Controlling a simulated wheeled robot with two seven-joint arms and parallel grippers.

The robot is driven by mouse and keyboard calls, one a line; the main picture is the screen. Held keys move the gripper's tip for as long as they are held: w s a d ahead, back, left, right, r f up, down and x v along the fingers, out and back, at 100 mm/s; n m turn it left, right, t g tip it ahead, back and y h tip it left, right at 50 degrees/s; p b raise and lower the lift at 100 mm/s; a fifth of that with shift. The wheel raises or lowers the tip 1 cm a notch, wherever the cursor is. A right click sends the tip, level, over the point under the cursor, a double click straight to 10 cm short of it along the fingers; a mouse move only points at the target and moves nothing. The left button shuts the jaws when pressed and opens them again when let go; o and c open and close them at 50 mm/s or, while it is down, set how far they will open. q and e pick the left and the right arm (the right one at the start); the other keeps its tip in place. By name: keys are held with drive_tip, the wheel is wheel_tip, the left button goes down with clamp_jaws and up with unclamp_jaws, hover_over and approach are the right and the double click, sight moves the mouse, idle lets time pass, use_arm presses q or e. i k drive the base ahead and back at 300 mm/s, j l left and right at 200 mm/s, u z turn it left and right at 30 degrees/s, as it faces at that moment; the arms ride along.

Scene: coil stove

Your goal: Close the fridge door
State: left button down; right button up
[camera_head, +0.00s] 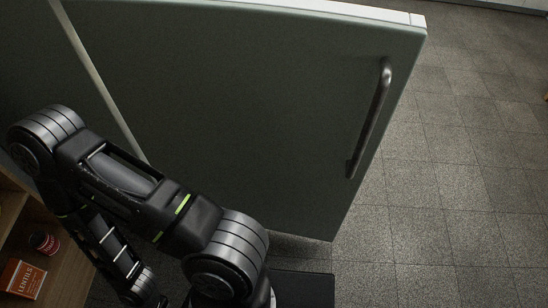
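The fridge door (260,95) is a large grey-green panel that fills the upper middle of the head view. It stands out over the floor, and its pale top edge shows at the upper right. A dark vertical bar handle (372,118) is on its right part. One black arm of mine, bent at the elbow, lies in front of the door's lower left. The arm's far end runs down past the bottom edge, so its gripper is out of sight. My other gripper is not in view either. The inside of the fridge is hidden.
A wooden shelf (66,284) at the lower left holds a red box labelled lentils (22,279) and a small dark red can (44,242), close to my arm. A pale strip (98,80) runs along the door's left. Grey tiled floor (450,180) is clear at the right.

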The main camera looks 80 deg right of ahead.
sight(277, 112)
drive_tip(key=z, duration=2.5)
